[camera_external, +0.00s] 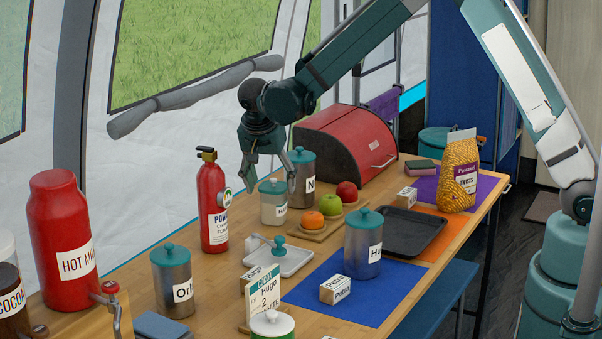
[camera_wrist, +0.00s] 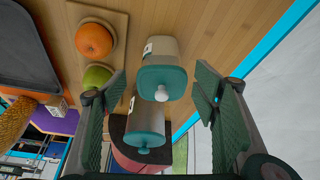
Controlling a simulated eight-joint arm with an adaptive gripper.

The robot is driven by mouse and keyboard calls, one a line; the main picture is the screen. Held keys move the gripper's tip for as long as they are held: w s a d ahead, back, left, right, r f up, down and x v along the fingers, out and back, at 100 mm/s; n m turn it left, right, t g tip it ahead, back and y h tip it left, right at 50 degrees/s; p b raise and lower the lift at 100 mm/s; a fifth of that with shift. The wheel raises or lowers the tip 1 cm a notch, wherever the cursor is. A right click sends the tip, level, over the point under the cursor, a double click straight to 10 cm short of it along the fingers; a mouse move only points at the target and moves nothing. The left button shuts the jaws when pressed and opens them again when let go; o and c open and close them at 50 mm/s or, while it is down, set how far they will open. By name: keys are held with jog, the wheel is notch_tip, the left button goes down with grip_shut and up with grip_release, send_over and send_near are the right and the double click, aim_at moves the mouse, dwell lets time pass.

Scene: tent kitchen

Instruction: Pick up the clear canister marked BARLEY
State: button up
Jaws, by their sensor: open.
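A small pale, clear-looking canister with a teal lid (camera_external: 273,207) stands on the table; its label is too small to read in full, so I cannot confirm BARLEY. The wrist view shows this canister (camera_wrist: 163,52) with its white lid knob facing the camera. My gripper (camera_external: 267,178) is open and empty above it, fingers pointing down. In the wrist view my gripper (camera_wrist: 160,90) has its fingers apart, with the canister's lid showing between them. I cannot tell whether the fingertips reach below the lid.
A taller metal canister marked N (camera_external: 303,176) stands close behind. A red extinguisher (camera_external: 212,205) is to the left. A fruit board (camera_external: 318,233) with an orange (camera_external: 314,220) and apples lies to the right, and a red bread bin (camera_external: 350,140) behind.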

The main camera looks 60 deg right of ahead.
aim_at(274, 202)
jog(key=shift+x, duration=1.25)
jog(key=shift+f+b, duration=0.1)
jog(key=shift+b, duration=0.2)
jog(key=shift+b+x, duration=0.75)
jog(key=shift+x, duration=1.8)
jog(key=shift+w, duration=0.1)
jog(key=shift+c, duration=0.6)
jog(key=c, duration=1)
